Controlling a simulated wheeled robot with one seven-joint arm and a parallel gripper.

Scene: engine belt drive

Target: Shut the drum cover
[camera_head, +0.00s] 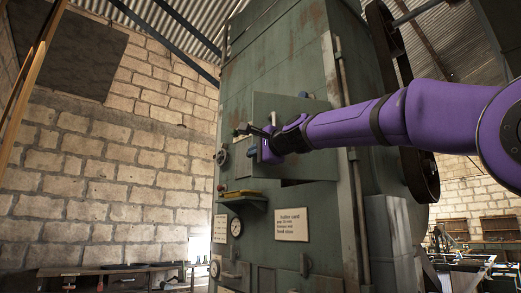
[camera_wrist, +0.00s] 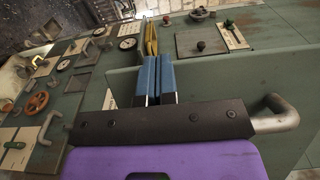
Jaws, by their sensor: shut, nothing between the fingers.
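The drum cover appears to be the flat green panel (camera_head: 275,104) on the tall green machine, behind my gripper in the head view. It seems to stand out from the machine face, with a dark gap under its lower edge; the exact angle is unclear. In the wrist view, a broad green panel (camera_wrist: 225,82) lies behind and right of my fingers, with a grey bar handle (camera_wrist: 283,116) at the right. My gripper (camera_head: 244,131) is shut and empty, in front of the panel's left part. Its blue fingers (camera_wrist: 155,60) are together; contact with the panel cannot be told.
The machine front carries a gauge (camera_head: 236,227), a handwheel (camera_head: 222,157), a small shelf (camera_head: 241,196) and a paper notice (camera_head: 291,224). An orange wheel (camera_wrist: 37,103) and several knobs show in the wrist view. A large belt wheel (camera_head: 420,175) stands at the machine's right side.

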